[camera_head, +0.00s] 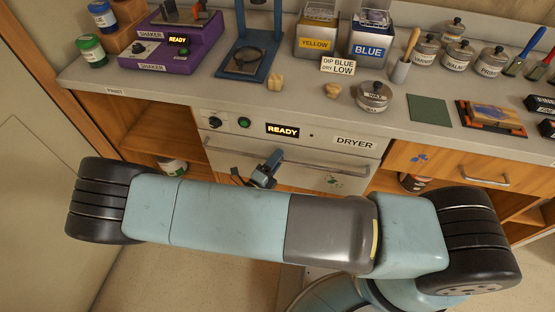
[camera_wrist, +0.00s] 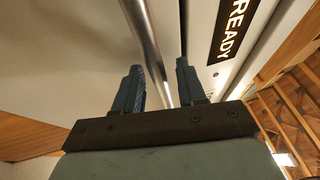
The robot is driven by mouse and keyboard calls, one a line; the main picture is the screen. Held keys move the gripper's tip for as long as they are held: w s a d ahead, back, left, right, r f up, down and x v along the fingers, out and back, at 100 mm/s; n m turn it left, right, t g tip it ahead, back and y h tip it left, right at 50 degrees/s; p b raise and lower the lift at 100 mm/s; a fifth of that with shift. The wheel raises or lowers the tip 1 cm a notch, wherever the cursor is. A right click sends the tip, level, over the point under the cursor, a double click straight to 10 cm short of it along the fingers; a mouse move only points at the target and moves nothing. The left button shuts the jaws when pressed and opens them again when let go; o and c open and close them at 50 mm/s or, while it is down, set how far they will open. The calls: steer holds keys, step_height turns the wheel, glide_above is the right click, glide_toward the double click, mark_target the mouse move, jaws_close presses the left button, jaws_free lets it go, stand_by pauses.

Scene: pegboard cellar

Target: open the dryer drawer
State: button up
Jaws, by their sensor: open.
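The dryer drawer (camera_head: 325,182) is a pale front panel under the counter, below a control strip with a READY display. It looks closed, though my arm hides its lower part. Its long metal bar handle (camera_head: 325,164) runs across the top of the front. My gripper (camera_head: 271,160) is at the handle, left of the drawer's middle. In the wrist view my gripper (camera_wrist: 159,66) is open, with one dark finger on each side of the handle bar (camera_wrist: 148,45). The bar shows in the gap between the fingers; I cannot tell whether either finger touches it.
The counter (camera_head: 300,100) above holds a purple shaker (camera_head: 165,55), yellow (camera_head: 316,35) and blue (camera_head: 370,42) tins and several lidded pots. A wooden drawer (camera_head: 455,165) with its own handle is at the right. An open shelf (camera_head: 160,125) is at the left.

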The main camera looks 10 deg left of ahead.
jaws_close()
stand_by(0.4)
